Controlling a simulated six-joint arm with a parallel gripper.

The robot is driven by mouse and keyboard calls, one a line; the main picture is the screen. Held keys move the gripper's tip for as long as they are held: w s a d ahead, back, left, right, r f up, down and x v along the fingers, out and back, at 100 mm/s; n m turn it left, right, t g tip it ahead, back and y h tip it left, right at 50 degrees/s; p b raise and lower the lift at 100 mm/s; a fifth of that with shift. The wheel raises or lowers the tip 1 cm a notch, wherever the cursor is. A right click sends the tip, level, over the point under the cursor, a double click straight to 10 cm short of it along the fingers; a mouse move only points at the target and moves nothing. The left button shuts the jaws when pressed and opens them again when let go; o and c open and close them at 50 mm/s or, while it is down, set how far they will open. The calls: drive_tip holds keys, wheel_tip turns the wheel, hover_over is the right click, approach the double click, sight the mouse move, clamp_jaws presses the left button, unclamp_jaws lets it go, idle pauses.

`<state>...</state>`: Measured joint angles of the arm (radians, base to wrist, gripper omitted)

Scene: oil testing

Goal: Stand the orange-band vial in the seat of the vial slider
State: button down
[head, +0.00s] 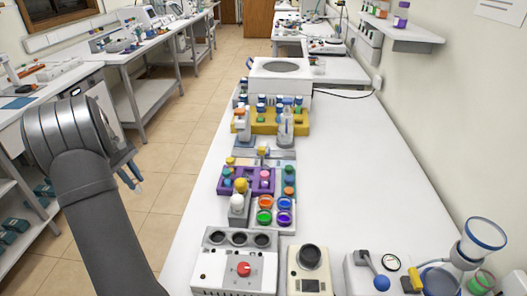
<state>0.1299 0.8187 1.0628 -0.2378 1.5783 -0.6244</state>
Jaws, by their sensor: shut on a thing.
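My gripper (131,178) is at the left, out over the aisle floor beside the bench. It is small in the head view, with its fingers pointing down. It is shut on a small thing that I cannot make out. I cannot single out the orange-band vial in this view. A low grey and blue fixture (264,153) stands mid-bench between the yellow and purple racks. It may be the vial slider, but its seat is too small to tell. My gripper is well to the left of it and apart from it.
A yellow rack (262,128) and a purple rack (231,184) hold small vials. A white bottle (238,205) and several coloured jars stand nearer. A red-knob device (236,272), a beige device (309,282) and a funnel (484,236) line the near edge. The bench's right side is clear.

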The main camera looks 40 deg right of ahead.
drive_tip(key=d+r+m+t+y, duration=0.1)
drive_tip(key=d+m+t+y, duration=0.5)
drive_tip(key=d+m, duration=2.1)
drive_tip(key=s+d+r+m+t+h, duration=0.1)
drive_tip(key=s+d+r+m+h, duration=0.1)
drive_tip(key=s+d+m, duration=0.45)
drive_tip(key=s+d+r+m+h, duration=0.1)
drive_tip(key=s+d+m+h, duration=0.15)
drive_tip(key=d+m, duration=0.6)
drive_tip(key=s+d+r+m+t+h, duration=0.15)
drive_tip(key=s+d+m, duration=0.35)
drive_tip(key=d, duration=0.5)
drive_tip(key=shift+g, duration=0.25)
drive_tip(key=shift+w+a+f, duration=0.3)
drive_tip(key=shift+w+f, duration=1.4)
drive_tip(key=shift+w, duration=0.05)
drive_tip(key=shift+w+a+f, duration=0.35)
drive_tip(key=shift+w+f, duration=1.35)
drive_tip(key=shift+w, duration=0.1)
drive_tip(key=shift+w+a+f, duration=0.3)
drive_tip(key=shift+w+f, duration=1.4)
drive_tip(key=shift+w, duration=0.05)
drive_tip(key=shift+f, duration=0.1)
